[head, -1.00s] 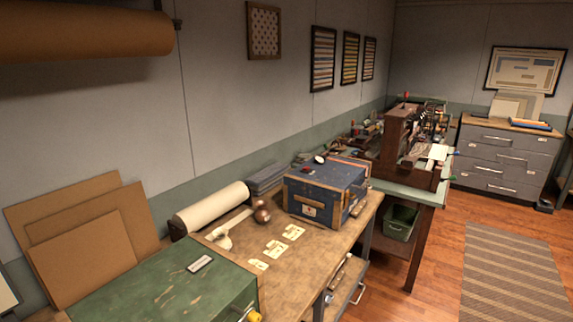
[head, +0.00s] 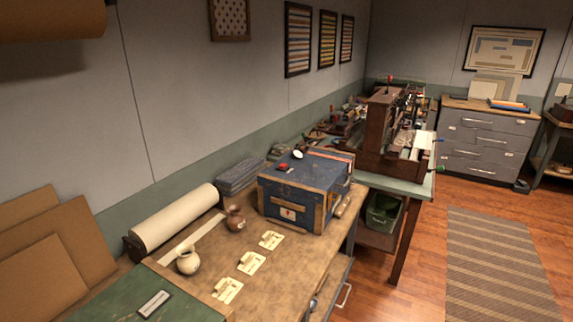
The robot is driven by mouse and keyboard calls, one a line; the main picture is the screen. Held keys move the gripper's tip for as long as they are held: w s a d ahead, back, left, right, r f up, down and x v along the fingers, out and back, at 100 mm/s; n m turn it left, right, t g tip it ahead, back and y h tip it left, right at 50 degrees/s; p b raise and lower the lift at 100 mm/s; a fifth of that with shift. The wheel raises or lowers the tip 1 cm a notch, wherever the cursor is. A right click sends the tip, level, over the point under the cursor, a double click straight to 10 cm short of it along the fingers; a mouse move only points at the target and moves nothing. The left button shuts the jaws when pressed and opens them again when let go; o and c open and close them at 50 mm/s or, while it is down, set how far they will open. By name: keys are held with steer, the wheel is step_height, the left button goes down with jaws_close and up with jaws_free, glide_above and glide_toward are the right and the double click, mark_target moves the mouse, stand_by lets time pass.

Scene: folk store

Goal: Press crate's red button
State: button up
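The blue wooden crate (head: 307,187) with brown edge trim stands on the far end of the wooden workbench in the head view. A small red button (head: 283,167) shows on its top near the back left edge. A round white piece (head: 298,155) sits just behind the button on the top. A label is on the crate's front and a wooden handle is on its right side. My gripper is not in view.
A loom (head: 385,135) stands beyond. Floor with a striped rug (head: 500,260) is open at right.

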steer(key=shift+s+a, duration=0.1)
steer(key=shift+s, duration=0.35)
